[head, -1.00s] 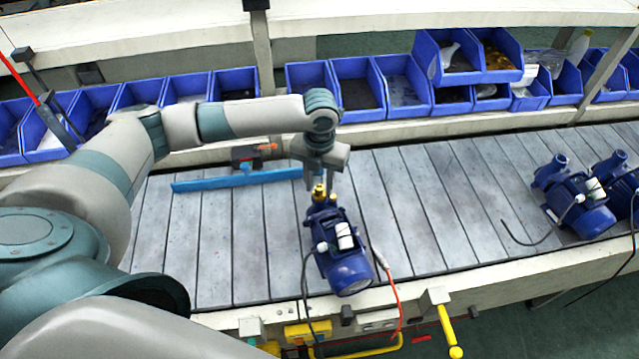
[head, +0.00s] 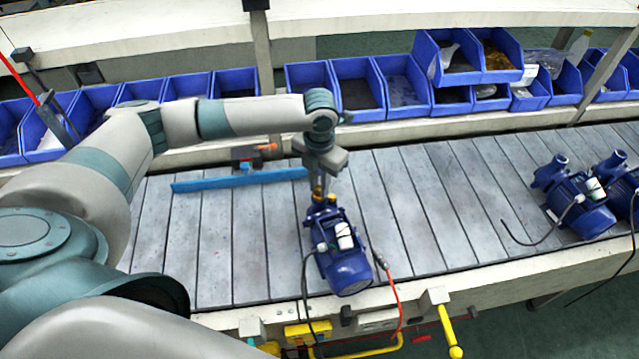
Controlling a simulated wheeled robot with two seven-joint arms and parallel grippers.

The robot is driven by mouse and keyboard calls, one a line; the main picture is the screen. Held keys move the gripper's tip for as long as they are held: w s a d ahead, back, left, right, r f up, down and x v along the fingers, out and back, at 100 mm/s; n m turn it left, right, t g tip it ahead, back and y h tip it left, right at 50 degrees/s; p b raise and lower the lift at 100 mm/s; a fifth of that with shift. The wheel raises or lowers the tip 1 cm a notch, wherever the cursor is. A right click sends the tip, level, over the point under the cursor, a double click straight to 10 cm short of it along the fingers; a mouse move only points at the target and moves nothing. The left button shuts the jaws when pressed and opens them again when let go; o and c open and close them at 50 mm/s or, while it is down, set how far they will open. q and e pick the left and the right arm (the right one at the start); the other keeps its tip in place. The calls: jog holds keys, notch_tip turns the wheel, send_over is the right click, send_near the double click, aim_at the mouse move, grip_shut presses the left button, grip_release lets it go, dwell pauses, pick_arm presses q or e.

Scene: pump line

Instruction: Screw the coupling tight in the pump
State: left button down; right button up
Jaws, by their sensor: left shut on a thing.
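The blue pump (head: 343,262) stands on the grey slatted conveyor in the middle of the head view, with a cable and a red lead at its front. The brass coupling (head: 318,193) sits upright at the top of the pump's rear port. My left gripper (head: 319,184) points straight down over that port and is shut on the coupling. Its fingers hide part of the coupling, and I cannot tell how deep the coupling sits in the port. My right gripper is not in view.
A blue bar (head: 235,181) lies on the conveyor to the left, beside a small dark tool with an orange part (head: 244,155). More blue pumps (head: 580,200) stand at the right. Blue bins (head: 357,84) line the back. The conveyor between the pumps is clear.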

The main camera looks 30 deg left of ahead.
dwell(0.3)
pick_arm(q)
jog(key=shift+m, duration=1.7)
jog(key=shift+m, duration=1.7)
jog(key=c, duration=1.7)
grip_release()
jog(key=shift+n, duration=1.7)
